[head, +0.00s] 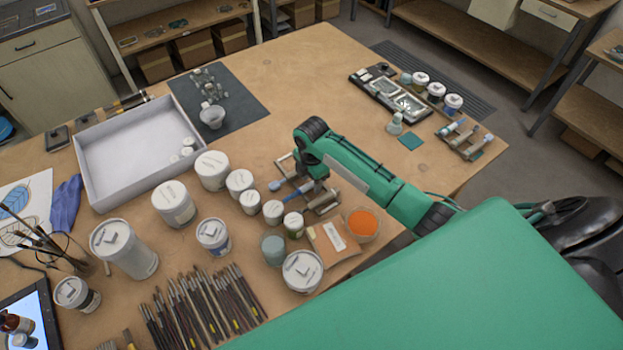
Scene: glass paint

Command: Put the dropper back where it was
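My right gripper (309,184) hangs below the green wrist of my arm, low over a wooden rack (327,207) in the middle of the table. Slim pieces with light blue ends, which look like droppers, lie at the rack; one blue end (275,186) sticks out on the left. The wrist hides much of the rack, and the fingertips are too small and covered to show whether they hold a dropper. A second wooden rack (468,141) with similar blue-ended pieces stands at the right of the table. My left gripper is out of view.
White lidded jars (212,169) crowd the left of the rack. A dish of orange powder (362,223) sits close on the right. A white tray (105,150) and a dark mat (238,106) lie farther back. Brushes (205,305) lie in front. The back middle table is clear.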

